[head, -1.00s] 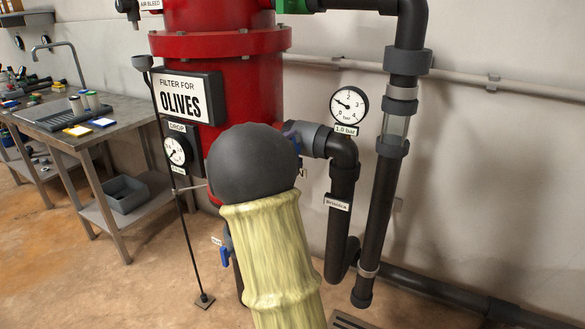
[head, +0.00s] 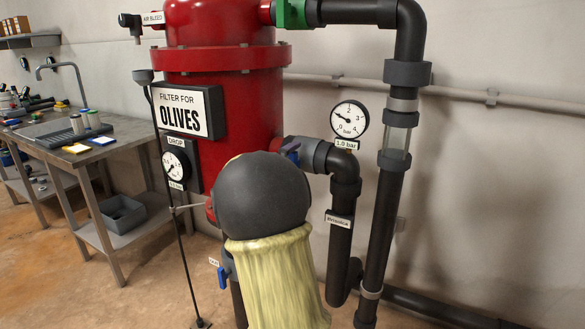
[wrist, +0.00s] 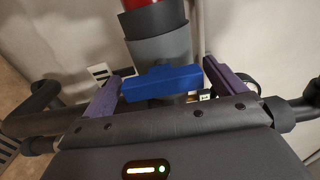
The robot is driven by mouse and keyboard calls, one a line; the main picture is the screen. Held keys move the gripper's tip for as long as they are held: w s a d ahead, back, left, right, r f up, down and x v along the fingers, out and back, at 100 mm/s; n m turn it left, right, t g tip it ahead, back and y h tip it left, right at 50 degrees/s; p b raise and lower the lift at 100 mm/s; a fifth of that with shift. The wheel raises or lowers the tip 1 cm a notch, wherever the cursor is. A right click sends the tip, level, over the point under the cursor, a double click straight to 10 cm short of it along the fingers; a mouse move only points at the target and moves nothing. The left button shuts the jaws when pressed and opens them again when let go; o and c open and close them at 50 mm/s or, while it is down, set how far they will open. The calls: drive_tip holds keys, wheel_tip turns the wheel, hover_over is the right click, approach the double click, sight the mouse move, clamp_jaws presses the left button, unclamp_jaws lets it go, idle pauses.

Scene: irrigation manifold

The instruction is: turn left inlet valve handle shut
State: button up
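In the wrist view, a blue bar handle (wrist: 162,83) sits across a grey pipe fitting (wrist: 160,45). My gripper (wrist: 165,82) is open, with one purple finger near each end of this handle. I cannot tell whether either finger touches it. In the head view, a blue handle (head: 291,151) shows partly beside the red filter (head: 240,100), above my dark rounded arm link. A second blue handle (head: 224,277) is lower left of that link. My gripper is hidden there. I cannot be certain which of these handles the wrist view shows.
A round pressure gauge (head: 349,119) and dark vertical pipes (head: 383,220) stand right of the filter. A thin black stand (head: 172,215) rises at its left. A metal workbench (head: 110,142) is at far left. Some floor between bench and stand is clear.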

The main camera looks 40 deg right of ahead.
drive_tip(key=shift+a, duration=0.1)
drive_tip(key=p+v, duration=0.1)
drive_tip(key=v, duration=1.6)
drive_tip(key=shift+p, duration=0.4)
drive_tip(key=shift+a, duration=0.15)
